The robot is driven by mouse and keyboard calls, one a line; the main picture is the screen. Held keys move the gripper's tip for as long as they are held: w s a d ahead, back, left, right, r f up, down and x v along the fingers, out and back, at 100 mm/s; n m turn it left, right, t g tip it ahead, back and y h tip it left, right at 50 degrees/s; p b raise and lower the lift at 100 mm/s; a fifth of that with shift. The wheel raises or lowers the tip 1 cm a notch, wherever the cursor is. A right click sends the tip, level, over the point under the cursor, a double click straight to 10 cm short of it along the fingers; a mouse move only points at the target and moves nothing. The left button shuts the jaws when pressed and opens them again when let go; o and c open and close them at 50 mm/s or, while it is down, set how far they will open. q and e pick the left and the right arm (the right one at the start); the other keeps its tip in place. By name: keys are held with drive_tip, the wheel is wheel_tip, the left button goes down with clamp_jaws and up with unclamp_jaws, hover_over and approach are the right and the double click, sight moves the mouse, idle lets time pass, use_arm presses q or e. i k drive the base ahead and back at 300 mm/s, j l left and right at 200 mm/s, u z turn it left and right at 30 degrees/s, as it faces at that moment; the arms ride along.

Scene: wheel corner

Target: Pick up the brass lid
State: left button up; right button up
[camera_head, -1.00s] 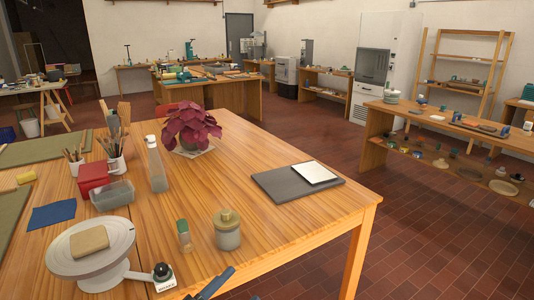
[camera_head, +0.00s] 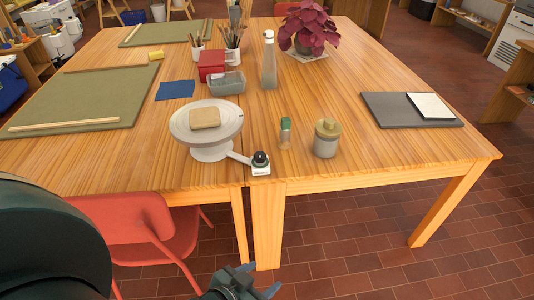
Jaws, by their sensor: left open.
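The brass lid (camera_head: 328,127) sits on top of a grey cylindrical jar (camera_head: 325,147) near the front edge of the wooden table. It is round with a small knob. My left gripper (camera_head: 261,281) is at the bottom edge, in front of the table and below its top, well apart from the lid. Its fingers are spread with nothing between them. My right gripper is not in view.
Left of the jar stand a small green-capped bottle (camera_head: 285,133) and a banding wheel (camera_head: 208,148) bearing a tan block. A black-knobbed device (camera_head: 260,163) sits at the table edge. A grey board (camera_head: 408,112) lies right. A red chair (camera_head: 150,228) stands in front.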

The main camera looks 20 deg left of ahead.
sight(328, 128)
drive_tip(key=i+l+u, duration=0.2)
drive_tip(key=u, duration=0.25)
drive_tip(key=i+l+u, duration=0.15)
drive_tip(key=l+u, duration=0.3)
drive_tip(key=i+l+u, duration=0.15)
drive_tip(key=l, duration=0.4)
drive_tip(key=l+u, duration=0.15)
drive_tip(key=l, duration=0.4)
drive_tip(key=i, duration=0.05)
